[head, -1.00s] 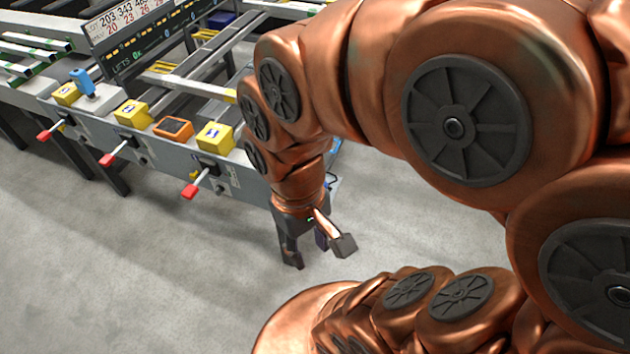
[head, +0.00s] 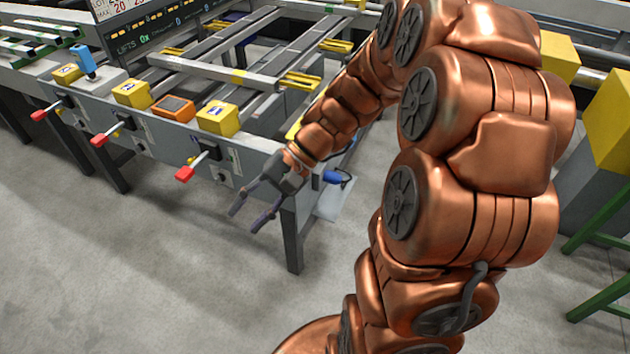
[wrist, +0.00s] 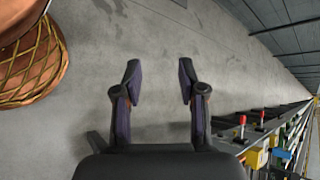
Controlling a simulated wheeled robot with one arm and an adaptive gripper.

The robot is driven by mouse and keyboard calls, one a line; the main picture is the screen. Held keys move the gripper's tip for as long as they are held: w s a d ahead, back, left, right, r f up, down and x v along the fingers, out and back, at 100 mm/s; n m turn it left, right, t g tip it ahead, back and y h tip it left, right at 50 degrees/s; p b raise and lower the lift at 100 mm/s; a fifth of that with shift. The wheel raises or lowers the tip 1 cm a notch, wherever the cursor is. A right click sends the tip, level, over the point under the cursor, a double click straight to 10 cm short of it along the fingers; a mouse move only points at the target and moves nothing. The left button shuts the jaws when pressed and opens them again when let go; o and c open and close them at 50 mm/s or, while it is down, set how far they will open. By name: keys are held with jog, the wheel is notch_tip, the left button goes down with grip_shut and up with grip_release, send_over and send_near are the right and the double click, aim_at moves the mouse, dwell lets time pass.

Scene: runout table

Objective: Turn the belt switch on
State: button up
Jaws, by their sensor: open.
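Several red-tipped levers stick out from the table's grey front panel: a left one (head: 39,115), a middle one (head: 98,140) and a right one (head: 185,173). No readable label shows which one is the belt switch. Yellow boxes sit above them, the right one (head: 218,119) nearest my arm. My gripper (head: 249,218) is open and empty, to the right of and below the right lever, in front of the panel's right end and apart from it. In the wrist view my gripper (wrist: 158,75) has bare floor between its fingers, and red levers (wrist: 242,119) stand to its right.
An orange box (head: 173,108) and a blue-handled lever (head: 83,60) are on the panel's top ledge. A table leg (head: 292,238) and a blue cylinder (head: 338,177) are close to my gripper. Green-legged stands with yellow tops (head: 612,120) are at right. The floor in front is clear.

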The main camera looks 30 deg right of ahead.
jog(key=w+d+f+m+t+y+b, duration=0.2)
jog(key=w+d+f+m+t+b, duration=0.55)
jog(key=w+d+f+b, duration=0.55)
jog(key=d+f+m+t+h+b, duration=0.2)
jog(key=d+f+m+t, duration=0.15)
jog(key=d, duration=0.55)
jog(key=d+f+m+t+h+b, duration=0.1)
jog(key=d+f+m+t+h, duration=0.2)
jog(key=d, duration=0.7)
jog(key=w+a+n+t+y+b, duration=0.1)
jog(key=w+a, duration=0.2)
jog(key=w, duration=0.4)
jog(key=shift+w+a, duration=0.15)
jog(key=shift+a, duration=0.25)
grip_shut()
